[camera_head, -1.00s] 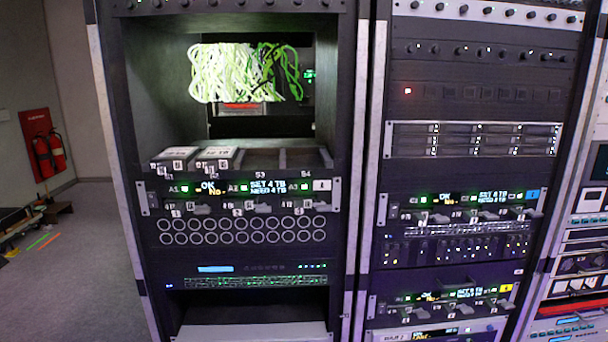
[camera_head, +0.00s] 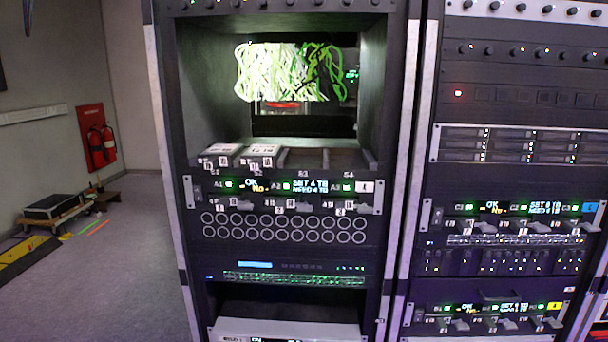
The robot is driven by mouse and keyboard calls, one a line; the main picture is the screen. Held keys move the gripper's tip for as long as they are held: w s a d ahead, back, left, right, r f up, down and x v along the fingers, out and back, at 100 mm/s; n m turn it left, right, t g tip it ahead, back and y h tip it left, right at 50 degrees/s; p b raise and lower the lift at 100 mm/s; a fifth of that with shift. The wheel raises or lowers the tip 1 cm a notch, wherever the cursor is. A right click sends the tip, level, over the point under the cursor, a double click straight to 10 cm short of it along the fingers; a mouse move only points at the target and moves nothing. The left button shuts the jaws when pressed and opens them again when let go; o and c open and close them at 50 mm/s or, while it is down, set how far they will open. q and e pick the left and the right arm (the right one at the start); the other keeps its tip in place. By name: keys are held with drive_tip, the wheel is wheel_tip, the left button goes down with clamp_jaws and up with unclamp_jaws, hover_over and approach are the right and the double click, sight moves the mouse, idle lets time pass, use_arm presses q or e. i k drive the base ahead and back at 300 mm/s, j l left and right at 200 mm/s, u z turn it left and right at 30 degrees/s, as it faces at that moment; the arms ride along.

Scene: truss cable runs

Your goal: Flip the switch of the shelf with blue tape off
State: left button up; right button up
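The shelf panel with the blue tape (camera_head: 590,207) is in the right rack. This panel (camera_head: 476,214) carries green-lit labels and a small display (camera_head: 545,208). A row of small levers runs along its lower edge, one of them a grey lever (camera_head: 542,229). Which of these is the switch, and its position, is too small to tell. A similar panel with a white tag (camera_head: 366,187) sits in the left rack, and another with a yellow tag (camera_head: 555,306) is lower in the right rack. Neither of my grippers is in view.
The left rack has an open bay with green and white cables (camera_head: 290,72) and two white-topped boxes (camera_head: 224,150). Open floor (camera_head: 110,270) lies at the left. A red fire extinguisher board (camera_head: 97,138) hangs on the wall. A low dark platform (camera_head: 55,207) stands near it.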

sight(437, 214)
drive_tip(key=i+l+z, duration=0.15)
drive_tip(key=l, duration=0.25)
drive_tip(key=i+l+z, duration=0.2)
drive_tip(key=l, duration=0.2)
drive_tip(key=i+l+z, duration=0.15)
drive_tip(key=l, duration=0.2)
